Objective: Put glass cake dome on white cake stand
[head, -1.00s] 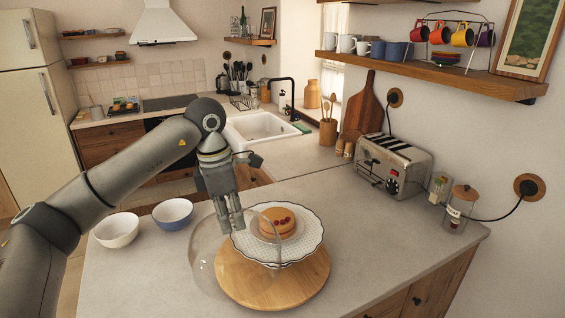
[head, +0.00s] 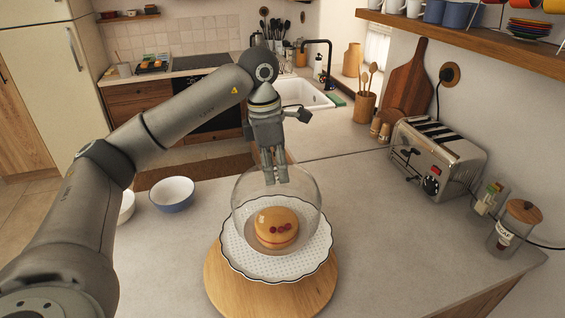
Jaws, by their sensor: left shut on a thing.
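The clear glass cake dome (head: 307,197) hangs under my left gripper (head: 276,182), whose fingers are shut at its top. The white cake stand (head: 312,262) has a wavy dark rim and a dotted surface. A cake with red berries (head: 276,229) sits on it, and the stand is above a round wooden board (head: 222,287). In the head view the dome overlaps the back part of the stand and most of the cake. I cannot tell whether its lower rim touches the stand. My right gripper is not in view.
A blue-and-white bowl (head: 172,193) and a partly hidden white bowl (head: 126,205) stand left of the stand. A toaster (head: 438,160) and a jar with a wooden lid (head: 513,230) are at the right. The counter (head: 370,215) between stand and toaster is clear.

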